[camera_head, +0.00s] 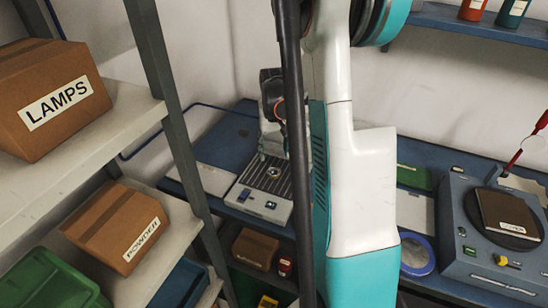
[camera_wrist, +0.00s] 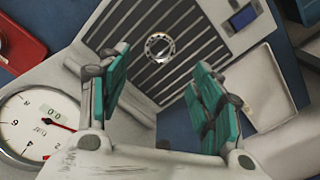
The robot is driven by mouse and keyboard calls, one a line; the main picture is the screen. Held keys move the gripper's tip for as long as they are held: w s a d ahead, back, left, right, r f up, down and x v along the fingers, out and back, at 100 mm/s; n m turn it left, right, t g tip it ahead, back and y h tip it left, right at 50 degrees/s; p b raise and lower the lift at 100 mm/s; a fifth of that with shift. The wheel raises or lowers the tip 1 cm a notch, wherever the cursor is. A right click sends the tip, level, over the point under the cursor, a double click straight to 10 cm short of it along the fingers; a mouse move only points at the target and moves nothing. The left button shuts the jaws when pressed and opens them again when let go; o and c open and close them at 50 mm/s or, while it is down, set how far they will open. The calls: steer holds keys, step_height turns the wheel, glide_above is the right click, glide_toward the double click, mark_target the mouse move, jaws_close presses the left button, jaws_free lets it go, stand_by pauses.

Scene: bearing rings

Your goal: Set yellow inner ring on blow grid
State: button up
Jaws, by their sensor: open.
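The blow grid (camera_head: 266,182) is a dark slatted plate in a pale housing on the blue bench, left of my arm. In the wrist view the slats (camera_wrist: 185,55) lie beyond my fingers. A small ring (camera_wrist: 160,47) rests flat on the slats; it looks silvery there, and a small ring with a faint golden tint (camera_head: 273,172) shows on the grid in the head view. I cannot tell whether it is the yellow inner ring. My gripper (camera_wrist: 160,92) is open, its teal fingers apart with nothing between them; the ring is apart from both fingers.
A dial gauge (camera_wrist: 38,125) stands close left of my gripper. A red object (camera_wrist: 18,45) lies at upper left. Shelves with a LAMPS box (camera_head: 48,95) stand left. A blue machine with a dark round plate (camera_head: 505,215) and yellow knob (camera_head: 501,260) stands right.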

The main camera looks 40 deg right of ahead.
steer(key=shift+r+p, duration=0.3)
steer(key=shift+r, duration=1.4)
